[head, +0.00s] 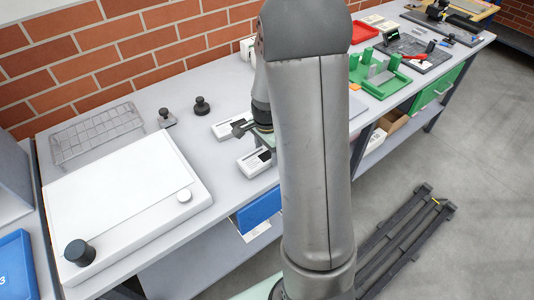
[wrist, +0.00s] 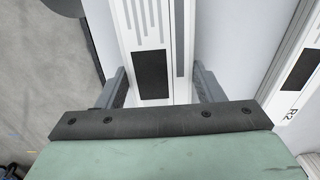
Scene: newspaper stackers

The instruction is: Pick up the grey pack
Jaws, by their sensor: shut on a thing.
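A white pack with grey stripes and a black patch (wrist: 150,75) lies between the two fingers of my gripper (wrist: 160,68) in the wrist view. My gripper is shut on it. In the head view this appears to be the pack nearer the bench's front edge (head: 252,163). My own arm hides most of the gripper there. I cannot tell whether the pack is clear of the bench top. A second, similar pack marked R2 (wrist: 300,72) lies to the right in the wrist view; it appears farther back in the head view (head: 229,122).
A white board with a dark knob (head: 115,205) and a wire rack (head: 98,133) stand on the bench at left. Two dark-knobbed pieces, one a black stamp (head: 202,106), stand near the wall. A green tray (head: 385,88) and red tray (head: 364,33) are at right.

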